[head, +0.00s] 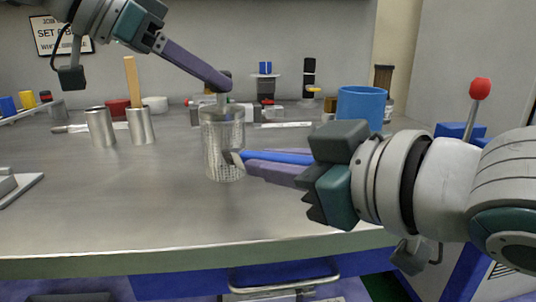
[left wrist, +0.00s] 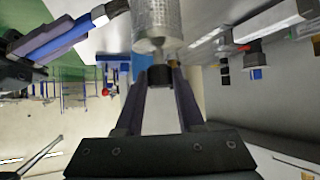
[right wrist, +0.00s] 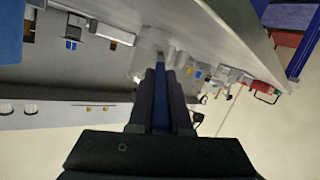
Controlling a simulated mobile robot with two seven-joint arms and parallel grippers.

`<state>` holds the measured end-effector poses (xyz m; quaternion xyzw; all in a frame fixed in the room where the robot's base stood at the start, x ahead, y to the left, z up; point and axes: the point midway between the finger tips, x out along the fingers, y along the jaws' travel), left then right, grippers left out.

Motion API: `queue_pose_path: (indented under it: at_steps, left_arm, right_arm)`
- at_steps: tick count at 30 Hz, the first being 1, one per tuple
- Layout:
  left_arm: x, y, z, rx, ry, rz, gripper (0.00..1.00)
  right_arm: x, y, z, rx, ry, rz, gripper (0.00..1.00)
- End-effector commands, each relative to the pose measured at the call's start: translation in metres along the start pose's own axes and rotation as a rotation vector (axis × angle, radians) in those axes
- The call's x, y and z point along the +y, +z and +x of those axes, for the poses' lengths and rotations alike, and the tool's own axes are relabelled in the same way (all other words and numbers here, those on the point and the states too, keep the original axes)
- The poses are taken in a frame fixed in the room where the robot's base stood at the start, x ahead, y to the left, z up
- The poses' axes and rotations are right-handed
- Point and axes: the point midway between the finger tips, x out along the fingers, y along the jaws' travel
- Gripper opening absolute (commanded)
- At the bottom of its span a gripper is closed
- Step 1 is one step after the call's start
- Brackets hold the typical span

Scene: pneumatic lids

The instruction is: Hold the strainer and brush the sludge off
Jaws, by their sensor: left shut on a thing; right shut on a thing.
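The strainer (head: 222,135) is a silvery mesh cylinder, held upright over the metal table. My left gripper (head: 223,84) is shut on the dark knob at its top; the left wrist view shows this knob between the fingers (left wrist: 160,76). My right gripper (head: 252,166) is shut on the blue-handled brush (head: 282,156), which lies roughly level. The brush's pale head is at the strainer's lower right side in the head view; I cannot tell whether it touches. In the right wrist view the brush (right wrist: 161,108) runs between the fingers. I cannot make out sludge on the mesh.
Two metal cups (head: 100,127) stand left of the strainer, the right one (head: 141,126) with a wooden stick. A blue mug (head: 361,105) stands behind my right gripper. Small parts line the back. The table's front (head: 190,225) is clear.

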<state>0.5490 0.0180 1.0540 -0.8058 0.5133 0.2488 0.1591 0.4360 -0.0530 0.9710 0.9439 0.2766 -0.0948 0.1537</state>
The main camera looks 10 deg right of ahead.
Motion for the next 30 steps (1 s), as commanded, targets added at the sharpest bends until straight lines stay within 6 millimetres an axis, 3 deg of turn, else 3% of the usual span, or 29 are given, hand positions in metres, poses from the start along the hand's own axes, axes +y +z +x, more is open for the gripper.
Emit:
queue_pose_path:
  at_steps: [30]
  left_arm:
    - [0.001,0.002,0.001,-0.005,0.005,-0.003,0.0]
  right_arm:
    - [-0.006,0.02,0.003,-0.002,0.001,0.001,0.0]
